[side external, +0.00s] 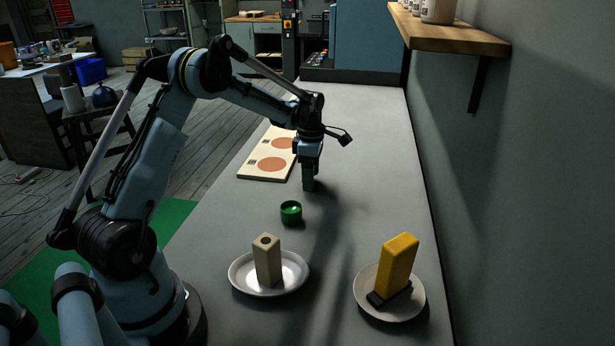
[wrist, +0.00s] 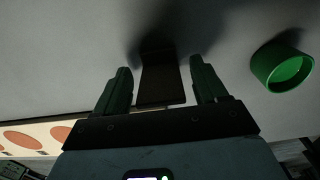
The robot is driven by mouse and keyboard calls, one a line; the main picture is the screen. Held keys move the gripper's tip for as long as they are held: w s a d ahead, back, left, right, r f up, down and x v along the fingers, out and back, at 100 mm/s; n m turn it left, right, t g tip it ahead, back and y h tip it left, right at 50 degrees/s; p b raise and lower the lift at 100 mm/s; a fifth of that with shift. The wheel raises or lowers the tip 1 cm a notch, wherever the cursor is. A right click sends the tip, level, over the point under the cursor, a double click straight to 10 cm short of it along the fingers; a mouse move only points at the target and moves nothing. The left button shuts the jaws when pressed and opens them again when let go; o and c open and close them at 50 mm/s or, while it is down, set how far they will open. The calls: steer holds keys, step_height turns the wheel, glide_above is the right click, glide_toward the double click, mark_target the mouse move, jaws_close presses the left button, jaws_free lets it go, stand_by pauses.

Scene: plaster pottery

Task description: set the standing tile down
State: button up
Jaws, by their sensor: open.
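My gripper (side external: 309,186) points down low over the grey worktop, just right of the pale board. In the wrist view its two green fingers (wrist: 161,84) are apart. A dark slab (wrist: 160,80), which looks like the standing tile, is between them, with a narrow gap visible on each side. Its far end meets a dark shadow, so I cannot tell exactly where it touches the worktop. In the side view I cannot make the tile out apart from the fingers.
A green cup (side external: 291,212) stands in front of my gripper; it also shows in the wrist view (wrist: 282,68). A pale board (side external: 262,172) with two terracotta discs lies left. A beige block (side external: 267,262) and a yellow block (side external: 395,264) stand on plates nearer the camera. The worktop behind is clear.

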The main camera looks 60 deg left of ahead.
step_height(320, 180, up, 12)
steer(key=shift+f, duration=0.25)
steer(key=s+d+r+m+t, duration=0.2)
steer(key=s+d+r+m, duration=0.1)
steer(key=d+m, duration=0.3)
steer(key=s+d+r+m+t, duration=0.1)
steer(key=s+d+r+m, duration=0.2)
steer(key=d+m, duration=0.25)
steer(key=s+d+f+m+t, duration=0.4)
steer(key=s+d+m, duration=0.5)
steer(key=m, duration=0.6)
steer(key=shift+s+d+f, duration=0.2)
steer(key=shift+s+f, duration=0.3)
